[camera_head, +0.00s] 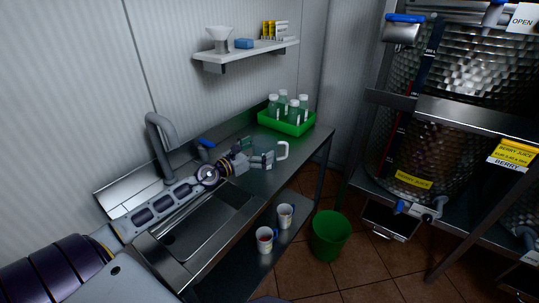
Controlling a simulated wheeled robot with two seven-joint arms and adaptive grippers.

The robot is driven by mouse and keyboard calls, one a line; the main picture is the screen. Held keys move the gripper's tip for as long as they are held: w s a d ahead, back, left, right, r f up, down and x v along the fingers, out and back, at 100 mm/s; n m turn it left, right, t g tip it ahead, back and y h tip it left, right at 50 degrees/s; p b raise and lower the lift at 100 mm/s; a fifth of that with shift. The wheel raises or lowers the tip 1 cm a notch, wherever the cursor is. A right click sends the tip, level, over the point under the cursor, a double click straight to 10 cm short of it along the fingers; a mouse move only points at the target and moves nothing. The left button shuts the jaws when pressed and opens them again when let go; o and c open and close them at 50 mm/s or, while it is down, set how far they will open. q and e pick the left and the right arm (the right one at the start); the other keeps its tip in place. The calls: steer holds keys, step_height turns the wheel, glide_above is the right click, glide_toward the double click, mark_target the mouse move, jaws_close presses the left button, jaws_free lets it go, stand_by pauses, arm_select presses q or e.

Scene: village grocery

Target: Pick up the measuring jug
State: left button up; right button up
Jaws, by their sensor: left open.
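What looks like the measuring jug (283,150) is on the steel counter (300,160), near its front edge. Its white, loop-shaped handle shows clearly and points right. Its body is hard to make out behind my gripper. My left gripper (262,152) is open, just left of the handle and low over the counter, with its fingers pointing toward the jug. I cannot tell whether the fingers touch it. My right gripper is not in view.
A green crate (286,128) with several bottles stands behind the jug. The sink (190,235) and tap (160,140) are to the left. A wall shelf (245,53) hangs above. White cups (285,216) stand on the lower shelf. A green bucket (329,237) is on the floor.

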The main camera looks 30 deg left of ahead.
mark_target(274, 141)
arm_select(q)
steer(key=shift+p+x, duration=0.35)
steer(key=shift+x, duration=1)
steer(key=shift+w+d, duration=0.1)
steer(key=shift+w, duration=0.6)
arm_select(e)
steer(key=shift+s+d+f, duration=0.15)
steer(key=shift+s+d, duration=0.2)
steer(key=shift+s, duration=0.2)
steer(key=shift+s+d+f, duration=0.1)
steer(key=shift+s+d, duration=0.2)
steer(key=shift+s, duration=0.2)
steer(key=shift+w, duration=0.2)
arm_select(q)
steer(key=c, duration=1.1)
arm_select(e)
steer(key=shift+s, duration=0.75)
